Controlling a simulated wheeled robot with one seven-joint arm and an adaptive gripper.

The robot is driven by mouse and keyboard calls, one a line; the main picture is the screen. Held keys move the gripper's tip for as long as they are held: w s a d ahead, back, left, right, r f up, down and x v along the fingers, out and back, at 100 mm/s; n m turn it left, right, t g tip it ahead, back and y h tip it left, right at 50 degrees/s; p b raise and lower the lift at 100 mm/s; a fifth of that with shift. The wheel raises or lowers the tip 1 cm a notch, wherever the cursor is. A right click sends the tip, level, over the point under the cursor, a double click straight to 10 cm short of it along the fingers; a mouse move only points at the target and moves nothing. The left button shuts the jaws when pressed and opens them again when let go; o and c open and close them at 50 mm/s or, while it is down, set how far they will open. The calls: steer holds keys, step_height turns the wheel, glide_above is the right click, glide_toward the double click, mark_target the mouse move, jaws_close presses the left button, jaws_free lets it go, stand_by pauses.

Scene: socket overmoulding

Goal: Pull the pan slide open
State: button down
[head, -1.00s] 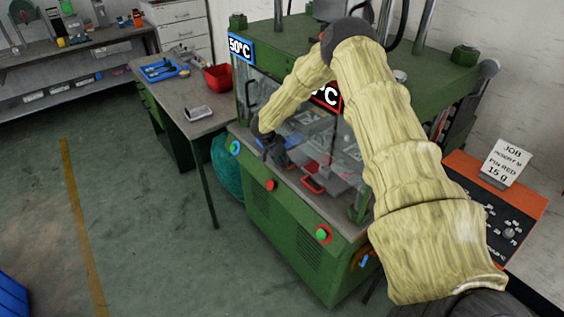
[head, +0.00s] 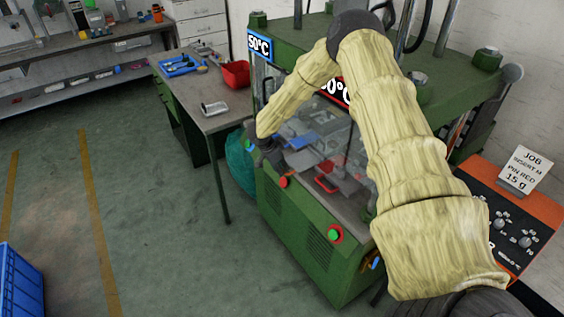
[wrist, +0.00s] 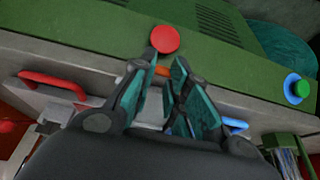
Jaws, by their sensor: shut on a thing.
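In the wrist view my gripper (wrist: 164,84) is shut on a small orange bar (wrist: 163,71), apparently the pan slide's handle. The bar shows between the fingertips, just below a red round button (wrist: 165,40) on the green press front. The slide itself is mostly hidden by the fingers and wrist. In the head view my gripper (head: 265,153) is at the left part of the press's front edge, dark and partly hidden by my arm.
A red handle (head: 326,183) is right of my gripper in the head view; it also shows in the wrist view (wrist: 55,82). A blue handle (wrist: 235,124) is beside my fingers. A workbench (head: 222,122) stands left of the green press (head: 300,225).

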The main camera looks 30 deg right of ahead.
steer(key=a+b, duration=0.2)
steer(key=a, duration=2.8)
steer(key=shift+s+a+f, duration=0.3)
steer(key=shift+s+a, duration=0.05)
steer(key=shift+s, duration=0.05)
steer(key=c, duration=1.5)
jaws_free()
steer(key=o, duration=0.7)
steer(key=r, duration=0.1)
steer(key=w+a+r, duration=0.1)
steer(key=r, duration=0.2)
steer(key=shift+w+a+r, duration=0.15)
steer(key=shift+a, duration=0.15)
steer(key=shift+o, duration=1.2)
steer(key=s+v, duration=0.1)
steer(key=v, duration=0.5)
steer(key=shift+v, duration=0.95)
